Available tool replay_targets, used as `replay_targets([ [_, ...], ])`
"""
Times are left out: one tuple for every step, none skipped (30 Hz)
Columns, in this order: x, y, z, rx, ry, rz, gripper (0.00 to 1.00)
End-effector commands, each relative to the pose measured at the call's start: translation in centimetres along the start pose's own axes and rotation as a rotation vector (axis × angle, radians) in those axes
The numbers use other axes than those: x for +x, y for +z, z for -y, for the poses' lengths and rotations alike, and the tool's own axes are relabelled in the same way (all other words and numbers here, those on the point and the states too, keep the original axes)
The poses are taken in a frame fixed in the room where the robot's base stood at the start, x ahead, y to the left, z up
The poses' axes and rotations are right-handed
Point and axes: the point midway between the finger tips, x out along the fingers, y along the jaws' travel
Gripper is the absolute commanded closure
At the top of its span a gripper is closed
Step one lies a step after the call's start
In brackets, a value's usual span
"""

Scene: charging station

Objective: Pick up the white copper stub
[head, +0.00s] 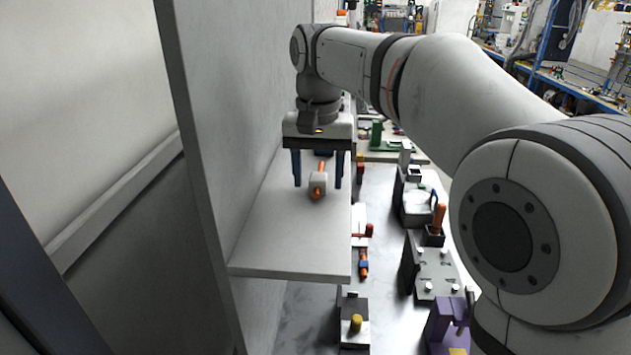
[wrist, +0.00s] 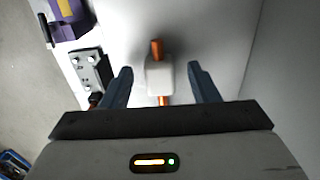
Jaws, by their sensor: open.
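The white copper stub (head: 318,184) is a white block with copper-coloured rod ends. It lies on a pale shelf (head: 290,245) in the head view. In the wrist view the stub (wrist: 160,76) shows its white body with a copper end on each side. My gripper (head: 317,185) is open and points down over the shelf, with one dark blue finger on each side of the stub. In the wrist view both fingers (wrist: 160,72) stand apart from the white body, with a gap on either side.
A tall grey panel (head: 225,130) stands close along the shelf's left side. Right of the shelf, a lower metal table (head: 385,270) holds several fixtures, including a purple block (head: 443,322) and a grey block with bolts (head: 437,277). The front of the shelf is bare.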

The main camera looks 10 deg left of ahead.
Motion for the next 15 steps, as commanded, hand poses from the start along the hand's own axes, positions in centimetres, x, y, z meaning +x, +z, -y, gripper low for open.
replay_targets([
  [0.0, -0.01, -0.01, 0.0, 0.0, 0.0, 0.48],
  [-0.01, -0.01, -0.02, 0.0, 0.0, 0.0, 0.5],
  [-0.01, -0.01, -0.02, 0.0, 0.0, 0.0, 0.54],
  [-0.01, -0.01, -0.02, 0.0, 0.0, 0.0, 0.56],
  [-0.01, -0.01, -0.03, 0.0, 0.0, 0.0, 0.59],
  [-0.01, -0.02, -0.03, 0.0, 0.0, 0.0, 0.62],
  [-0.01, -0.02, -0.04, 0.001, 0.0, 0.0, 0.64],
  [-0.02, -0.02, -0.04, 0.001, 0.0, 0.0, 0.67],
  [-0.02, -0.02, -0.04, 0.001, 0.0, 0.0, 0.7],
  [-0.02, -0.02, -0.04, 0.001, 0.0, 0.0, 0.72],
  [-0.02, -0.02, -0.04, 0.001, 0.0, 0.0, 0.75],
  [-0.02, -0.02, -0.05, 0.001, 0.0, 0.0, 0.78],
  [-0.02, -0.02, -0.05, 0.001, 0.0, 0.0, 0.81],
  [-0.02, -0.03, -0.05, 0.001, 0.0, 0.0, 0.83],
  [-0.02, -0.03, -0.05, 0.001, 0.0, 0.0, 0.86],
])
